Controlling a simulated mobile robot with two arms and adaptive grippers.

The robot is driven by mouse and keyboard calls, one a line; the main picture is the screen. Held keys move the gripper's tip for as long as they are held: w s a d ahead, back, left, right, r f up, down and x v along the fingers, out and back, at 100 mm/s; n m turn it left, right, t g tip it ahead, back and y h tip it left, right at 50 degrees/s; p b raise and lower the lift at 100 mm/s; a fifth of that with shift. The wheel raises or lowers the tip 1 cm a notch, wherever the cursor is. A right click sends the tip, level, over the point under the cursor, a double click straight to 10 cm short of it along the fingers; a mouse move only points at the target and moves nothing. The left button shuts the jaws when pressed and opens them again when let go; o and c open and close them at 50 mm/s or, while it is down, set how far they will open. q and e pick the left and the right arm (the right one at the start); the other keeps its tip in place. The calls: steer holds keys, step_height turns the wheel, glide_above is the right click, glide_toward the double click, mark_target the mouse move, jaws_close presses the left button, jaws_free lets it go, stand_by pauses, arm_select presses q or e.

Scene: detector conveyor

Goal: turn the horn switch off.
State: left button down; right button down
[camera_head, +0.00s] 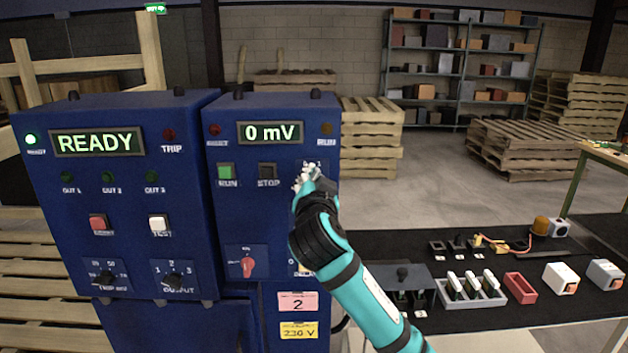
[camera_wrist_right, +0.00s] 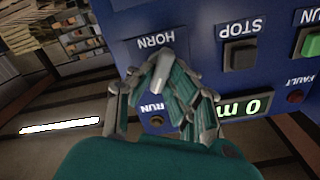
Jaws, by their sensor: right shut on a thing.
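The horn switch (camera_wrist_right: 161,65) is a small grey lever under the HORN label in the right wrist view, which sees the panel upside down. It is on the blue control box (camera_head: 272,115) with the "0 mV" display. My right gripper (camera_head: 309,178) is at the box's upper right, in front of the switch and hiding most of it in the head view. In the right wrist view the fingers of this gripper (camera_wrist_right: 168,78) are closed around the lever. The lever's exact position is hard to tell. My left gripper is not in view.
The box also has a green RUN button (camera_head: 226,172), a black STOP button (camera_head: 267,170) and a red knob (camera_head: 248,266). A second blue box reading READY (camera_head: 98,141) stands at left. A black-topped table (camera_head: 470,325) with small parts lies at right.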

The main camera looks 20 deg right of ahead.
steer(key=shift+n, duration=0.3)
steer(key=n+p, duration=0.2)
steer(key=n, duration=0.3)
steer(key=shift+a+r+p, duration=0.15)
steer(key=shift+p, duration=0.25)
steer(key=n+p, duration=0.2)
steer(key=n, duration=0.2)
steer(key=shift+a, duration=0.1)
steer(key=shift+n+p, duration=0.6)
steer(key=shift+n, duration=0.5)
steer(key=c, duration=1.3)
jaws_free()
steer(key=shift+w, duration=0.1)
steer(key=shift+a, duration=0.1)
